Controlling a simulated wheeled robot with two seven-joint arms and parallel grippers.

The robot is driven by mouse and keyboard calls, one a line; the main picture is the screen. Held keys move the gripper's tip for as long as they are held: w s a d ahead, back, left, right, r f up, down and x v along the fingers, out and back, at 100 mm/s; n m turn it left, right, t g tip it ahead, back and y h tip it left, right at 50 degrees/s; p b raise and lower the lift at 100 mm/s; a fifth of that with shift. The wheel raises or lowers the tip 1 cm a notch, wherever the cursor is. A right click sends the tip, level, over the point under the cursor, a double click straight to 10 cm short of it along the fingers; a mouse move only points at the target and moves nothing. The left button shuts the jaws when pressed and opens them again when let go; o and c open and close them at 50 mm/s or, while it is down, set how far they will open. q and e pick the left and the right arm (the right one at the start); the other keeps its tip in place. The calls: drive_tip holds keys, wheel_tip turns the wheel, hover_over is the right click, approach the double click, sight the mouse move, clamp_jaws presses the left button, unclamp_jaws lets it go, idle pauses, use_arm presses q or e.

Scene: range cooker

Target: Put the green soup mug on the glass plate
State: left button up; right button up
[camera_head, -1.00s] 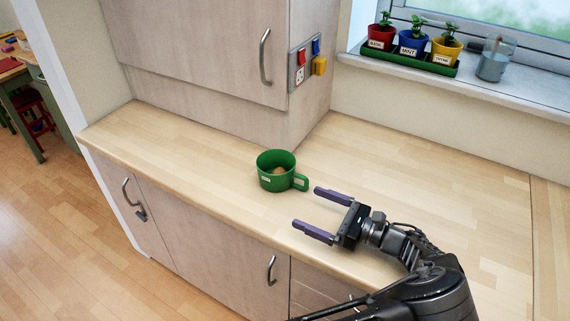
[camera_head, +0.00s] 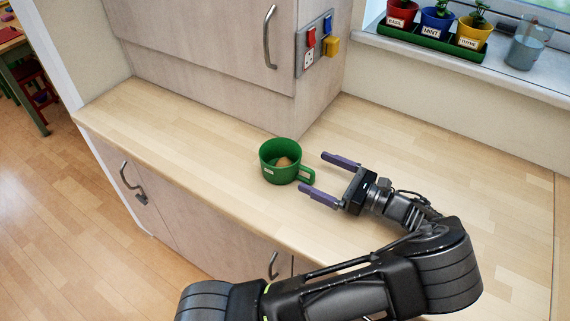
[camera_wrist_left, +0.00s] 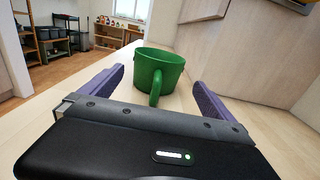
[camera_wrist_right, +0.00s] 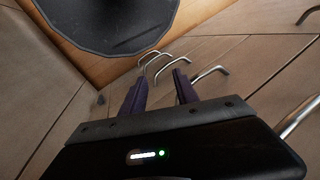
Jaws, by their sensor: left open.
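The green soup mug (camera_head: 270,175) stands upright on the wooden worktop, with something brownish inside and its handle turned toward my left gripper. My left gripper (camera_head: 312,173) is open and empty, level with the worktop, its two purple fingers pointing at the mug from the right. In the left wrist view the mug (camera_wrist_left: 158,62) is straight ahead, its handle pointing back between the fingers. My right gripper (camera_wrist_right: 160,77) shows only in its own wrist view, fingers apart with nothing between them, near cabinet fronts. I see no glass plate in any view.
A wall cabinet (camera_head: 205,45) stands behind the mug. A socket panel (camera_head: 312,50) with switches is on its side. Potted herbs in a green tray (camera_head: 405,36) and a glass jar (camera_head: 524,52) stand on the windowsill.

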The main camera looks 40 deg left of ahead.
sight(299, 165)
use_arm(q)
drive_tip(key=shift+s+a, duration=0.1)
drive_tip(key=shift+a, duration=0.85)
drive_tip(key=shift+s+a+r+p, duration=0.1)
drive_tip(key=shift+a+r+p, duration=0.05)
drive_tip(key=shift+a+p, duration=0.35)
drive_tip(key=a, duration=0.1)
drive_tip(key=a+p, duration=0.2)
drive_tip(key=shift+s+a, duration=0.2)
drive_tip(key=shift+s, duration=0.1)
drive_tip(key=shift+a, duration=0.35)
drive_tip(key=shift+f, duration=0.2)
drive_tip(key=shift+c, duration=0.4)
